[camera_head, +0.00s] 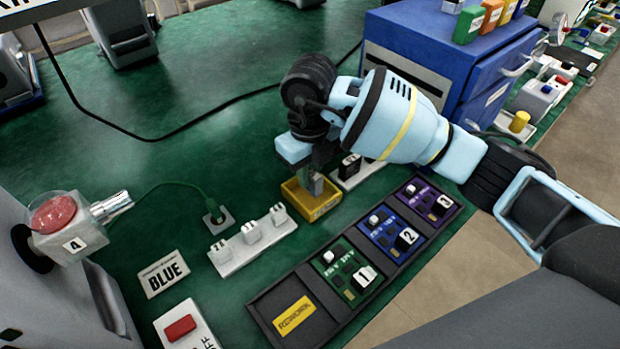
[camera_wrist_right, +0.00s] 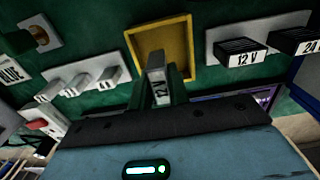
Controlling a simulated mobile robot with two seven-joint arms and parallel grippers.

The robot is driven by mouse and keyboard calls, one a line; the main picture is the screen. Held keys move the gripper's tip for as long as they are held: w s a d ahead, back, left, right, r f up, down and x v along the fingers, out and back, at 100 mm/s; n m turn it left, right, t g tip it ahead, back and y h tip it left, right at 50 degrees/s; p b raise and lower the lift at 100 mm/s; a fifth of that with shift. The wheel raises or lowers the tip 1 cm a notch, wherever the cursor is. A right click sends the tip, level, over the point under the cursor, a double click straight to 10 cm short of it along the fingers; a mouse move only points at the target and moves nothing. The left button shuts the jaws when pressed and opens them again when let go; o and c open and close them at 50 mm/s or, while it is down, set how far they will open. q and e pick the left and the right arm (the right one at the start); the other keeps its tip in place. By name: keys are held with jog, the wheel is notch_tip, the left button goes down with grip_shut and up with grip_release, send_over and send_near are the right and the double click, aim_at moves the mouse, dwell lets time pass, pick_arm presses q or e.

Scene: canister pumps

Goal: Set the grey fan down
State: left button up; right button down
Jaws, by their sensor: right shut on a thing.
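My right gripper (camera_head: 314,172) points down over a small yellow tray (camera_head: 319,209) and is shut on a small grey block (camera_head: 317,186), which I take to be the grey fan. My left gripper is not in view.
A white strip with several grey blocks (camera_head: 249,238) stands left of the tray. A black rack with numbered boards (camera_head: 384,235) lies in front.

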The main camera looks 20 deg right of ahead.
aim_at(310, 181)
jog(key=shift+w+d, duration=0.2)
jog(key=shift+w, duration=0.1)
jog(key=shift+w+f, duration=0.1)
jog(key=shift+f, duration=1.7)
jog(key=shift+f, duration=0.15)
jog(key=c, duration=1.3)
grip_release()
jog(key=shift+c, duration=0.2)
notch_tip(310, 181, up, 12)
jog(key=shift+r+p, duration=0.15)
jog(key=shift+p, duration=0.15)
